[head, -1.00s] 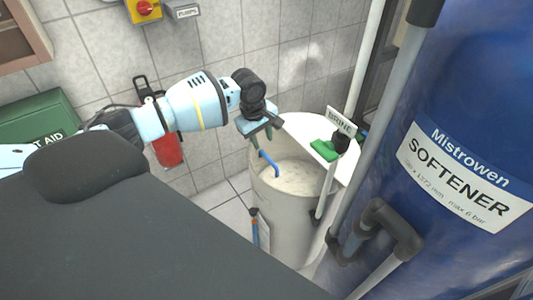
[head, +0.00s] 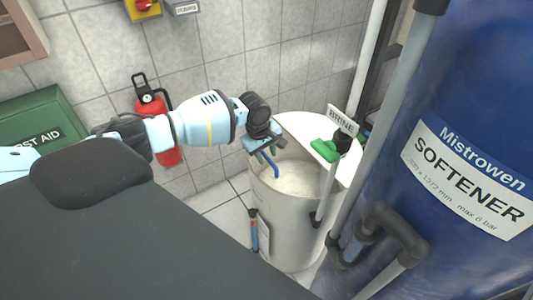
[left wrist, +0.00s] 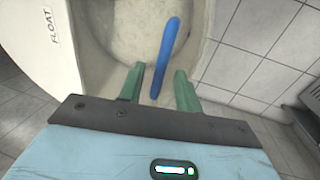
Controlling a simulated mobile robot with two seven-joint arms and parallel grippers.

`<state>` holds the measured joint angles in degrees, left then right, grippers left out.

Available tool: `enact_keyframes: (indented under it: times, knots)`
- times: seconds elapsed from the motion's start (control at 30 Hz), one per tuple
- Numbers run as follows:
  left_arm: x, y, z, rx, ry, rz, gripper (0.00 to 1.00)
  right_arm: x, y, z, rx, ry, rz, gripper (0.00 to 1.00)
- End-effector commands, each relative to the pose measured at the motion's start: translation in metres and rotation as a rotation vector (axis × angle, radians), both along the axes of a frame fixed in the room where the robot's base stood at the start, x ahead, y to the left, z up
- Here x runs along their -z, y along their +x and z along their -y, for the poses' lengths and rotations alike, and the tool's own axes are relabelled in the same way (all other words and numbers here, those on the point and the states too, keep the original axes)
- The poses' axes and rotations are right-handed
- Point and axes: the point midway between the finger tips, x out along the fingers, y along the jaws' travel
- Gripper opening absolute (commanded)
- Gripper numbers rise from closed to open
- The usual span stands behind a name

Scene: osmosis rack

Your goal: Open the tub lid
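The pale tub (head: 285,222) stands in front of the blue softener tank. A white top piece (head: 297,124) covers its back and right part, and the left front is open onto whitish contents (head: 296,178). A green piece (head: 325,150) sits on the white top beside the BRINE sign (head: 341,120). A bent blue bar (head: 274,168) shows at the tub's opening. My left gripper (head: 268,154) is over the opening's left rim. In the left wrist view its green fingers (left wrist: 159,71) are apart, with the blue bar (left wrist: 165,55) between them in the picture; contact cannot be told. My right gripper is not in view.
The blue softener tank (head: 470,90) and grey pipes (head: 385,130) stand close on the right. A red fire extinguisher (head: 167,150) and a green first aid box (head: 42,128) are at the left wall.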

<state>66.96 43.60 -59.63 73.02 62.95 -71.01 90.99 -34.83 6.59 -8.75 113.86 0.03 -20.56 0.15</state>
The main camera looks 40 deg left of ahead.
Motion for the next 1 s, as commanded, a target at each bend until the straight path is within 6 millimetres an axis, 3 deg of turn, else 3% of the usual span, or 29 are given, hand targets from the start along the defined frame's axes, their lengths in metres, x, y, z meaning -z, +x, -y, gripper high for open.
enact_keyframes:
  times: [0.1,0.37,0.77,1.0]
  knots:
    - [0.000,0.000,0.000,0.000,0.000,0.000,0.31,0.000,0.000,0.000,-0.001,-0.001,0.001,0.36]
    - [0.000,0.000,0.000,0.000,0.000,0.000,0.00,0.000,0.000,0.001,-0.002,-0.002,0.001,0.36]
    - [-0.002,0.002,0.001,-0.001,0.002,-0.008,0.00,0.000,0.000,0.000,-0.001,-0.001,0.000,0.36]
    - [-0.010,0.015,0.003,0.000,0.020,-0.056,0.00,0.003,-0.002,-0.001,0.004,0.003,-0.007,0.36]
